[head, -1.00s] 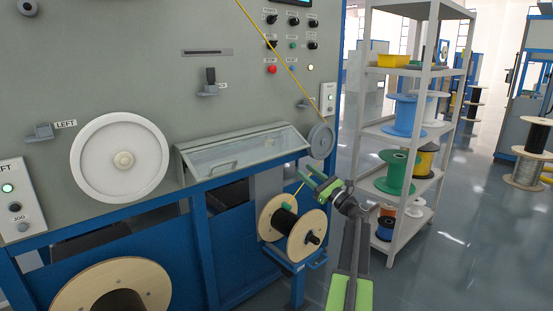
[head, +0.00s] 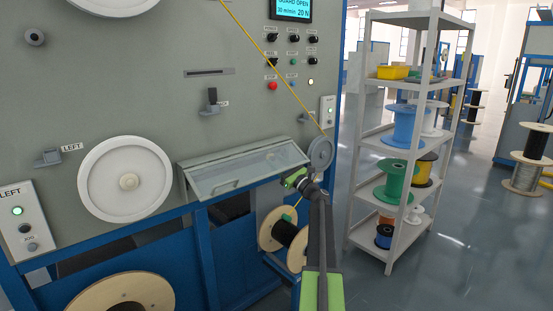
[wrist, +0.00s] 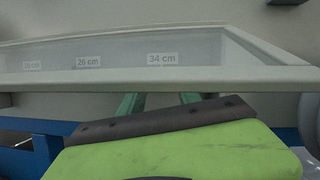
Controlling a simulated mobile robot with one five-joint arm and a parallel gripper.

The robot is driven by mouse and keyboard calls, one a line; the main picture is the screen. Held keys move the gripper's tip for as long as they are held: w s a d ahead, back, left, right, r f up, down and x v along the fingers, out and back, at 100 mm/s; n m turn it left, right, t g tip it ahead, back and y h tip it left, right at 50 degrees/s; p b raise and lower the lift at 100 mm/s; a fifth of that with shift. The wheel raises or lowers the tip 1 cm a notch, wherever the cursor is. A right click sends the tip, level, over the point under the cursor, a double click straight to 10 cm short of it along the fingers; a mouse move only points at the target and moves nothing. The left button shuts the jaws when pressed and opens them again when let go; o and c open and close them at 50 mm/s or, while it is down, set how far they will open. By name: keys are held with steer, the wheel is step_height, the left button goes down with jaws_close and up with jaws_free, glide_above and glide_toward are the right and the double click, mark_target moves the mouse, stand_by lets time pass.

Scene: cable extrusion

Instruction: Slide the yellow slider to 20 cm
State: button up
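I cannot make out a yellow slider in either view. The framed clear guard (head: 245,170) is on the machine front in the head view. In the wrist view its pane (wrist: 115,50) shows the labels 26 cm and 34 cm, and a fainter label at left that may read 20 cm. My gripper (head: 297,179) is at the lower right corner of the guard. In the wrist view its two green fingers (wrist: 158,101) stand apart below the guard's front rim, with nothing seen between them. Their tips are hidden behind that rim.
A grey pulley (head: 320,152) is just right of my gripper, with a yellow cable (head: 270,75) running up left from it. A wooden spool (head: 284,234) is below. A shelf rack (head: 398,190) stands at right. The screen (head: 291,9) reads GUARD OPEN.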

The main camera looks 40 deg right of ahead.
steer(key=shift+w, duration=0.2)
steer(key=shift+c, duration=0.5)
jaws_close()
stand_by(0.8)
